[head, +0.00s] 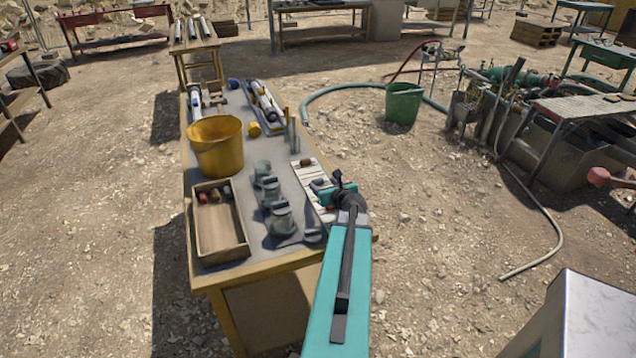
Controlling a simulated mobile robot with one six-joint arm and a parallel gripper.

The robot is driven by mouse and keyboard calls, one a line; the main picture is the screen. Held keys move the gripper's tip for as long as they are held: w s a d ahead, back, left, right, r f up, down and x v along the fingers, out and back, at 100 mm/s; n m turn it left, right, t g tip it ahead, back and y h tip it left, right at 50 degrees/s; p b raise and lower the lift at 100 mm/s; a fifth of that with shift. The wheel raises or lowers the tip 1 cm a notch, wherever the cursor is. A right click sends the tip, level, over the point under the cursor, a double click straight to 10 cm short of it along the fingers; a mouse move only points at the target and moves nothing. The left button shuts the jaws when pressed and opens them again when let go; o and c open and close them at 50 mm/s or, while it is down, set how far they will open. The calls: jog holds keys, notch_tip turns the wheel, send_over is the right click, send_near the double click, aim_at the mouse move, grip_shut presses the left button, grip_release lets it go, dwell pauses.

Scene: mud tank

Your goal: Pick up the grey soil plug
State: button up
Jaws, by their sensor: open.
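My gripper (322,194) is at the end of my teal arm, over a pale slatted tray (309,174) on the right side of the long table. It is open; its fingers are small and partly dark in this view. A small grey piece (316,184), perhaps the grey soil plug, shows right beside the gripper on the tray. I cannot tell whether it lies between the fingers. A reddish-brown plug (305,162) lies farther up the same tray. My wrist and arm hide the tray's right edge.
A wooden box (222,240) with several reddish and dark plugs stands at the table's front left. A yellow bucket (216,150) is behind the box. A green bucket (403,104) stands on the ground.

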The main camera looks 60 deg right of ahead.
aim_at(318, 180)
jog(key=shift+d, duration=0.1)
dwell(0.3)
jog(key=shift+p+x, duration=0.75)
jog(key=shift+x, duration=0.75)
jog(key=shift+p+x, duration=0.3)
jog(key=shift+x, duration=0.75)
jog(key=shift+f, duration=0.1)
jog(key=c, duration=1.2)
jog(key=shift+o, duration=0.2)
